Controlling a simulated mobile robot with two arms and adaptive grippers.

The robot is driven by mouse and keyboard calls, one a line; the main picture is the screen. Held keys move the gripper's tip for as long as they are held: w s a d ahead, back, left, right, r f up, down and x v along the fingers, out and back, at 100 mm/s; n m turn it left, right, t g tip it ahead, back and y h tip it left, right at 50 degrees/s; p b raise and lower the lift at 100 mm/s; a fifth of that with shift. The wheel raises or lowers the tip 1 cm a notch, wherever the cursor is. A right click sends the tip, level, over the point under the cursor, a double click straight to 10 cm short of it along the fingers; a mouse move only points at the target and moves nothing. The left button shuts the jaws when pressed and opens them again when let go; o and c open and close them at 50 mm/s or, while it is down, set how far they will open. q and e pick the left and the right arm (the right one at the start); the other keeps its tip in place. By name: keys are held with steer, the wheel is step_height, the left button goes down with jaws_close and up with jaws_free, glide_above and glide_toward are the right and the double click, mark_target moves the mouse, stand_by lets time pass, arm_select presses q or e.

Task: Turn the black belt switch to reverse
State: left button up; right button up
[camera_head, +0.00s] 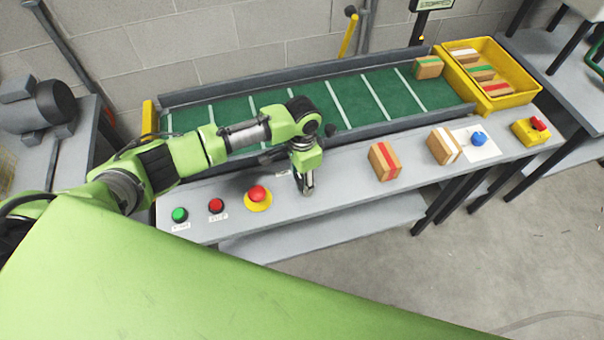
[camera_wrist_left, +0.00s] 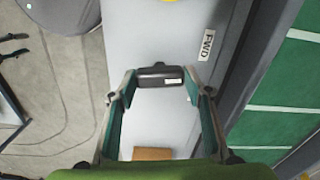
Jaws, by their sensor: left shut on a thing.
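The black belt switch (camera_wrist_left: 160,77) shows in the left wrist view as a short dark bar with a small white mark. It lies crosswise between the two fingertips of my left gripper (camera_head: 306,188), which is shut on it. A white FWD label (camera_wrist_left: 207,43) is on the grey panel beside the switch. In the head view my left gripper points down at the front shelf (camera_head: 340,185) of the conveyor, and the gripper and arm mostly hide the switch. No reverse label is readable. My right gripper is not in view.
A green button (camera_head: 179,214), a red button (camera_head: 216,205) and a red mushroom button (camera_head: 258,194) on yellow stand left of the gripper. Boxes (camera_head: 384,161) (camera_head: 443,147) stand to the right. The green belt (camera_head: 345,98) runs behind, with a yellow crate (camera_head: 510,98) at its right end.

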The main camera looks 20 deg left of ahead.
mark_target(302, 180)
arm_select(q)
steer(key=m+p, duration=0.1)
steer(key=m, duration=0.4)
steer(key=shift+m, duration=0.3)
steer(key=m, duration=0.4)
steer(key=shift+m+p, duration=0.35)
steer(key=shift+m, duration=0.35)
steer(key=o, duration=1.1)
step_height(302, 180, up, 12)
steer(key=shift+r, duration=0.1)
